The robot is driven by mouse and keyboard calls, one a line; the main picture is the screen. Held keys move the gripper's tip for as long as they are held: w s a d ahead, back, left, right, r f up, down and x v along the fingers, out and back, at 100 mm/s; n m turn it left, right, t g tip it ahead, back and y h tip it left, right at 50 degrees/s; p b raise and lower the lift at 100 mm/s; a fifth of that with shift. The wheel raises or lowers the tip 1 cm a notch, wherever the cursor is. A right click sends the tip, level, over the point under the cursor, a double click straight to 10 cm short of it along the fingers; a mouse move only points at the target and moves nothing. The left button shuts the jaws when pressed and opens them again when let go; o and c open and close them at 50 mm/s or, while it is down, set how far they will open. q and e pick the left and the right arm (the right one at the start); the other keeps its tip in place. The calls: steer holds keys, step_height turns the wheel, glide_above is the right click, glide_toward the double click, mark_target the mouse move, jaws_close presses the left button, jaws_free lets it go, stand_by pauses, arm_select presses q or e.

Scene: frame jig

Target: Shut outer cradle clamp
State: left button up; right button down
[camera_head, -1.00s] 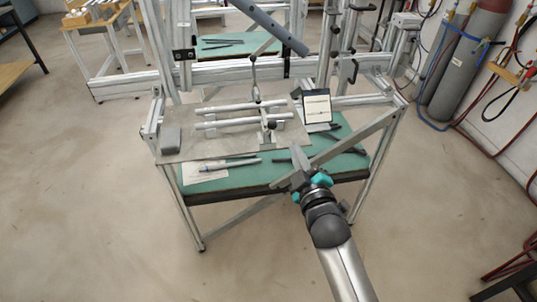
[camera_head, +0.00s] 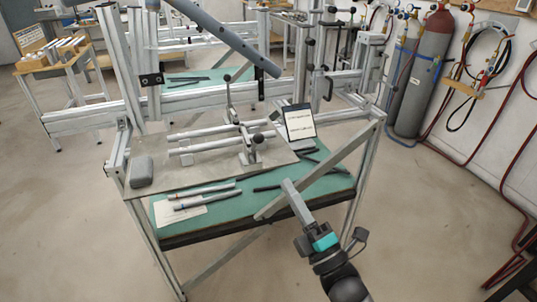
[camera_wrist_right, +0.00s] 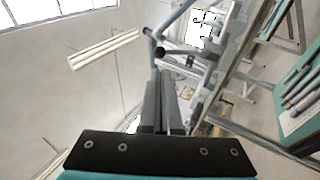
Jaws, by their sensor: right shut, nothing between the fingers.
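The jig's cradle holds pale metal tubes (camera_head: 205,148) lying across a grey plate. One toggle clamp (camera_head: 231,104) at the back has its lever standing upright with a black knob. I cannot tell which is the outer one. My right gripper (camera_head: 288,187) is shut and empty, in front of the bench's front edge and apart from both clamps. In the right wrist view its fingers (camera_wrist_right: 165,103) lie together, with a black-knobbed rod (camera_wrist_right: 160,50) beyond. My left gripper is not in view.
A small sign (camera_head: 299,122) stands right of the clamps. A grey block (camera_head: 142,171) sits at the plate's left end. Loose tubes (camera_head: 205,194) lie on the green shelf (camera_head: 310,192). A diagonal brace (camera_head: 330,165) crosses the bench front near my right gripper. A blue-grey tube (camera_head: 222,36) slants overhead.

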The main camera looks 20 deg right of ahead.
mark_target(255, 144)
steer(key=x, duration=0.9)
steer(key=w+r+g+p, duration=0.1)
steer(key=r+g+p, duration=0.1)
steer(key=p, duration=0.4)
steer(key=w+r+m+g+h+p, duration=0.1)
steer(key=w+r+p, duration=0.1)
steer(key=p, duration=0.4)
steer(key=shift+a+g+p, duration=0.1)
steer(key=shift+g+p, duration=0.25)
steer(key=shift+g, duration=0.05)
steer(key=shift+w+r+p, duration=0.15)
steer(key=shift+w+p, duration=0.2)
steer(key=shift+w, duration=0.15)
steer(key=shift+w+r, duration=0.3)
steer(key=shift+w, duration=0.3)
steer(key=shift+w+r, duration=0.25)
steer(key=shift+w, duration=0.35)
steer(key=shift+r, duration=0.2)
